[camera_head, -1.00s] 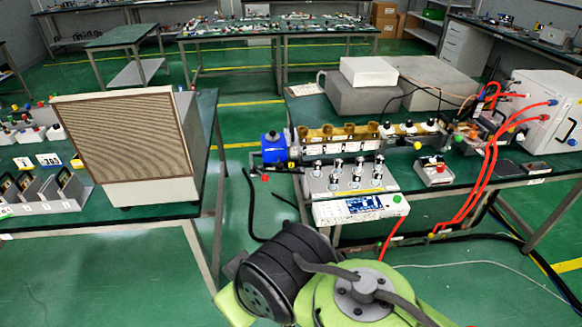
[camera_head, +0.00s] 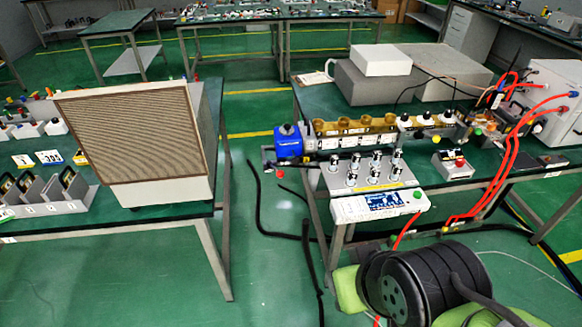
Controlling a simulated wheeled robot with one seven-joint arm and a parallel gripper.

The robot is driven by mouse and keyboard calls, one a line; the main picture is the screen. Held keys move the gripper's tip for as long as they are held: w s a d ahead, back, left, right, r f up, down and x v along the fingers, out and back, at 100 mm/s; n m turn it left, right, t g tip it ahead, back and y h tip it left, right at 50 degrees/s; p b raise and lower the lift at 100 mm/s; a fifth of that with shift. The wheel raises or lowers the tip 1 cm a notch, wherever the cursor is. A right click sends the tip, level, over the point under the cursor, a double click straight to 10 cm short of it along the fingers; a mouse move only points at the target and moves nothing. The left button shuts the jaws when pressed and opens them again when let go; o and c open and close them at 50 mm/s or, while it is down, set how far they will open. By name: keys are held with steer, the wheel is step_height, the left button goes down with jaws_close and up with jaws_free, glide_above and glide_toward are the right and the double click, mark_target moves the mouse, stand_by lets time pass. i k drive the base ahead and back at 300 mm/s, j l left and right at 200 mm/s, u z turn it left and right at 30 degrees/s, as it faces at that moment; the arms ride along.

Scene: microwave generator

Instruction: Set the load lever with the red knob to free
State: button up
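A brass-coloured waveguide line (camera_head: 356,126) lies along the right bench, with a blue unit (camera_head: 289,142) at its left end. A small red knob-like spot (camera_head: 280,174) shows just below the blue unit, by the bench's left edge. I cannot tell for sure that it belongs to the load lever, and the lever's setting is too small to read. Another red knob or button (camera_head: 460,162) sits on a small white box to the right. My green and black arm links fill the lower right, and my gripper is out of view.
A white control panel with a display (camera_head: 380,203) and several silver knobs (camera_head: 375,165) stand at the bench front. Red cables (camera_head: 508,150) run from a white cabinet (camera_head: 553,100). A large grille-fronted box (camera_head: 130,130) stands on the left bench. Green floor lies between the benches.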

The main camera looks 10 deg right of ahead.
mark_target(280, 173)
steer(key=i+u, duration=0.35)
steer(key=i, duration=0.15)
steer(key=i+l+u, duration=0.3)
steer(key=i, duration=0.15)
steer(key=i+l+u, duration=0.2)
steer(key=i+u, duration=0.15)
steer(key=i, duration=0.1)
